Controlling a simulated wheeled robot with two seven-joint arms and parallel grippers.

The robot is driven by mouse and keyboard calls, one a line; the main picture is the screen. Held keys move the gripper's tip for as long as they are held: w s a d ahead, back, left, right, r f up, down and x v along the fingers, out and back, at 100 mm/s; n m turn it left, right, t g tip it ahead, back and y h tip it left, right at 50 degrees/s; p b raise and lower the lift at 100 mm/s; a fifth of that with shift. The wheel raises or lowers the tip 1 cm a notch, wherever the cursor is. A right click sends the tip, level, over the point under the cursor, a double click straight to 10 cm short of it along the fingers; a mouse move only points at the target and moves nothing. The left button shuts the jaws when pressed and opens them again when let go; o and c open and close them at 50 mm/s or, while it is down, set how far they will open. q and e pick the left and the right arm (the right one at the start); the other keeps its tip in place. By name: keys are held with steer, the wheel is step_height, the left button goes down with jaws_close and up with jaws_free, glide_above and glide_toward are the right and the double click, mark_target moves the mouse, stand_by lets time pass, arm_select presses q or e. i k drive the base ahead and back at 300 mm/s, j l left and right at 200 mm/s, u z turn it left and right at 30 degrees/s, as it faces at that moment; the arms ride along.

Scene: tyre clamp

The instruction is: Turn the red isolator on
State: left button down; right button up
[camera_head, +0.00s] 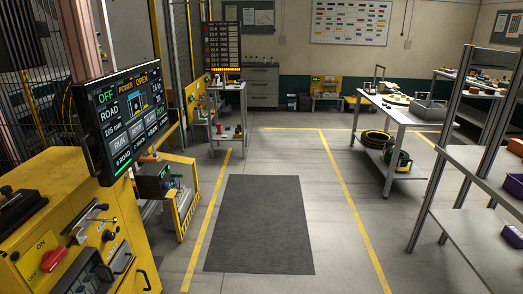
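The red isolator (54,260) is a red rotary handle on a yellow plate, on the yellow machine cabinet (60,205) at the lower left. An "ON" label shows above it. The handle lies at a slant; which position it is set to is hard to tell. The screen (128,112) above the cabinet reads "OFF", "ROAD" and "POWER OPEN". Neither my left nor my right gripper is in view.
A lever clamp (90,222) and black knobs sit near the isolator on the cabinet. A dark mat (258,222) lies on open floor between yellow lines. A workbench (395,115) stands at the back right, a metal shelf (480,235) at the right.

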mark_target(51, 259)
steer(key=j+u, duration=0.2)
steer(key=u, duration=1.25)
